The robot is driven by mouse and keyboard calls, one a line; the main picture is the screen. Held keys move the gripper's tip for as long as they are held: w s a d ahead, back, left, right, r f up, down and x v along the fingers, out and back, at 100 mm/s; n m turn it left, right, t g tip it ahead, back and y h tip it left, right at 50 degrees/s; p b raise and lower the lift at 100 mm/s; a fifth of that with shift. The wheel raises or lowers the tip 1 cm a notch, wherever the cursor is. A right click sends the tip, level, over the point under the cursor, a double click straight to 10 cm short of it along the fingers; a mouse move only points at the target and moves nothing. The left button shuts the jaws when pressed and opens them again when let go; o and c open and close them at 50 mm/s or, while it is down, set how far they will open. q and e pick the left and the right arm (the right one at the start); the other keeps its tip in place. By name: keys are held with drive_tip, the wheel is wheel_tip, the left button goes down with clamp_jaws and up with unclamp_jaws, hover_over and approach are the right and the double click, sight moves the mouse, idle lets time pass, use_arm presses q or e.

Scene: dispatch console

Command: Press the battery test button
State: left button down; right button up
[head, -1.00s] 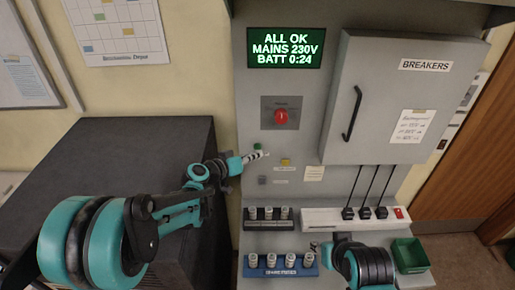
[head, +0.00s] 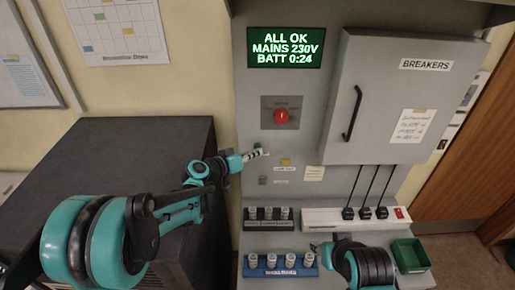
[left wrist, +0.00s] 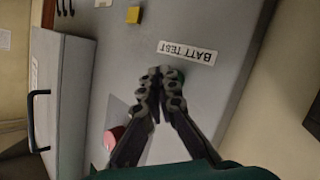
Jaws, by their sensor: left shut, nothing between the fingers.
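A green button (head: 258,145) shows on the grey console panel below the red rotary knob, just above my left fingertips in the head view. My left gripper (head: 262,153) is shut and empty, with its tips close to the panel. In the left wrist view its tips (left wrist: 160,78) lie beside an upside-down "BATT TEST" label (left wrist: 187,52).
The red knob (head: 281,116) and a yellow button (head: 285,162) are close to the left gripper. The breaker cabinet (head: 385,140) juts out at right. Fuse racks (head: 283,272), a white strip with plugs (head: 322,219) and a green bin (head: 410,254) are below.

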use_arm(q)
drive_tip(key=shift+w, duration=0.4)
idle(0.3)
drive_tip(key=shift+s, duration=0.85)
drive_tip(key=shift+s+b, duration=0.4)
drive_tip(key=shift+s, duration=2.1)
idle(3.8)
